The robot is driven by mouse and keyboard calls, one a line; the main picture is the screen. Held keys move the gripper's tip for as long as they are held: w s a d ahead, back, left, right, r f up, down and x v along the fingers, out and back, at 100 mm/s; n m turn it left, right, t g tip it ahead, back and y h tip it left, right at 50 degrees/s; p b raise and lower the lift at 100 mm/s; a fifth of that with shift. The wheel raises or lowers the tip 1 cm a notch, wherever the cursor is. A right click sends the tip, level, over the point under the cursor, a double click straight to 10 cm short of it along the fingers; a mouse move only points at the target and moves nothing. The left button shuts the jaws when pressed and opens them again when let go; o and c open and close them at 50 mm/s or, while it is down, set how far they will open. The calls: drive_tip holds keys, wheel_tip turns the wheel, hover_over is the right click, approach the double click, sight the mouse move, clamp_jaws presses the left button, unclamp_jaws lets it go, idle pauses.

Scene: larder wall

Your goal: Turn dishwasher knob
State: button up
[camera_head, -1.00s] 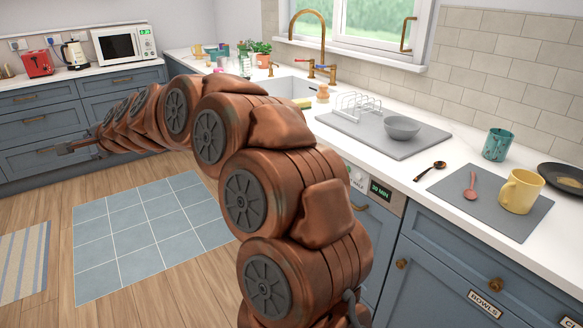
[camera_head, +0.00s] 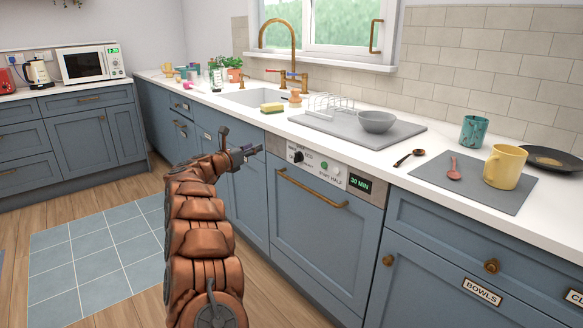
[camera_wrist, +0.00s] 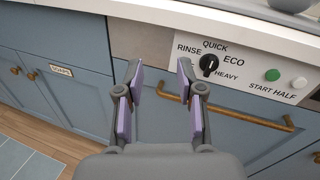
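The dishwasher (camera_head: 318,210) is built in under the counter, with a blue front and a brass handle. Its black knob (camera_head: 297,157) sits on the pale control panel; it also shows in the wrist view (camera_wrist: 208,66), ringed by RINSE, QUICK, ECO and HEAVY. I cannot tell for sure which label it points to. My gripper (camera_head: 250,152) is in front of the cabinets, left of the knob and apart from it. In the wrist view my gripper (camera_wrist: 160,66) is open and empty, with the knob just right of the right fingertip.
The brass handle (camera_head: 310,190) sticks out below the knob. A green start button (camera_head: 324,166) and a 30 MIN display (camera_head: 360,183) are right of it. The white counter edge (camera_head: 345,160) overhangs above. The floor (camera_head: 285,295) in front is clear.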

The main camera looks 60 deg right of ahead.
sight(297, 157)
drive_tip(key=s+d+f+m+g+b, duration=0.1)
drive_tip(key=s+d+f+m+g, duration=0.2)
drive_tip(key=s+f+m+g, duration=0.35)
drive_tip(key=shift+n+t, duration=0.75)
drive_tip(key=shift+s+d+r, duration=0.35)
drive_tip(key=shift+s+d, duration=0.15)
drive_tip(key=shift+d, duration=0.7)
drive_tip(key=shift+s+d+r, duration=0.4)
drive_tip(key=shift+s+d, duration=0.15)
drive_tip(key=shift+d, duration=0.65)
drive_tip(key=shift+s+d+r, duration=0.35)
drive_tip(key=shift+s+d, duration=0.15)
drive_tip(key=shift+d, duration=0.7)
drive_tip(key=shift+c, duration=0.2)
clamp_jaws()
